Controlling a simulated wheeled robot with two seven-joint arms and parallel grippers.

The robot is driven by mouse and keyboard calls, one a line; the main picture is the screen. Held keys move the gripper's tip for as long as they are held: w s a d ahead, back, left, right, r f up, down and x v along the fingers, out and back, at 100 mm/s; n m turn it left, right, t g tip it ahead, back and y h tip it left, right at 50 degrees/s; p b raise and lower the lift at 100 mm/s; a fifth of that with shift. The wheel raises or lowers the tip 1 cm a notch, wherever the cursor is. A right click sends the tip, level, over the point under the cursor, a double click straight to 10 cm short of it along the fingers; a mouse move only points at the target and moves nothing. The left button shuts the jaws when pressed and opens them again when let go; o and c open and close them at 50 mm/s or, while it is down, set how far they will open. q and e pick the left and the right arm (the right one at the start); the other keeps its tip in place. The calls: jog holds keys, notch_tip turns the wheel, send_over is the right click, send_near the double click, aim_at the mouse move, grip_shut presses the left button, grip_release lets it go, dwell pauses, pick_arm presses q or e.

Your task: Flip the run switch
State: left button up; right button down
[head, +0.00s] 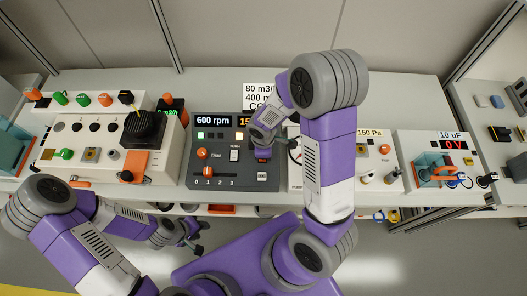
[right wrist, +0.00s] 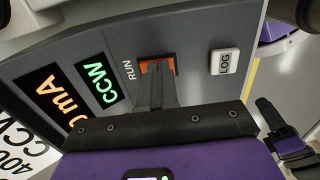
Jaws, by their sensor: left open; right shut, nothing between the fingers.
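The run switch (right wrist: 158,64) shows in the right wrist view as an orange-red piece beside the word RUN on a dark grey panel (right wrist: 190,35). The fingers partly cover it, so I cannot tell its position. My right gripper (right wrist: 157,78) is shut and empty, with its fingertips at the switch; I cannot tell whether they touch it. In the head view the right gripper (head: 263,156) reaches down over the right part of the panel (head: 240,184) and hides the switch area. My left gripper (head: 193,239) is open and empty, low in front of the counter.
A white LOG button (right wrist: 225,61) sits close to the switch, and a green CCW display (right wrist: 95,80) is on its other side. An orange knob (head: 202,154) and a slider (head: 206,171) are on the panel's left. Other instrument boxes (head: 100,140) crowd the counter.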

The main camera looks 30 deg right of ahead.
jog(key=shift+r, duration=0.1)
jog(key=r+p, duration=0.3)
jog(key=r, duration=0.1)
jog(key=shift+s+a+r+p, duration=0.2)
jog(key=shift+r+p, duration=0.1)
jog(key=shift+p, duration=0.1)
notch_tip(320, 180, up, 9)
jog(key=s+p, duration=0.1)
jog(key=shift+a+p, duration=0.25)
jog(key=shift+p, duration=0.1)
jog(key=w+b, duration=0.1)
jog(key=b, duration=0.7)
jog(key=shift+w+d, duration=0.1)
jog(key=shift+d, duration=0.05)
